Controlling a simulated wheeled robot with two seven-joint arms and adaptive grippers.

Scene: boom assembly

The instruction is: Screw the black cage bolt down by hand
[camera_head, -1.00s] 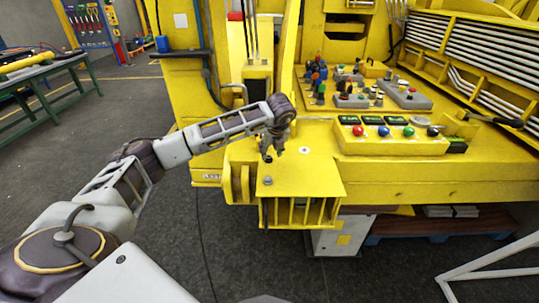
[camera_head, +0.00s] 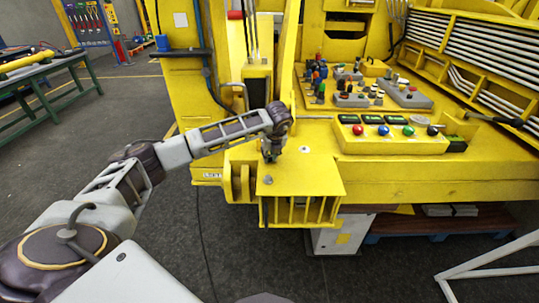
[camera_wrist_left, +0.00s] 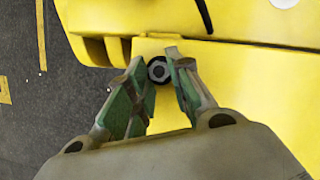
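The black cage bolt (camera_wrist_left: 157,70) shows in the left wrist view as a dark round head with a grey hex centre. It sits at the edge of the yellow boom part. My left gripper (camera_wrist_left: 160,62) has one fingertip on each side of the bolt head, and both appear to touch it. In the head view my left gripper (camera_head: 270,156) points down at the back left of the yellow plate (camera_head: 310,178) and hides the bolt. My right gripper is in neither view.
A grey bolt (camera_head: 268,181) stands on the plate in front of my gripper. A yellow button box (camera_head: 390,142) and a panel of control levers (camera_head: 365,92) lie to the right. A yellow upright post (camera_head: 290,60) rises behind my wrist.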

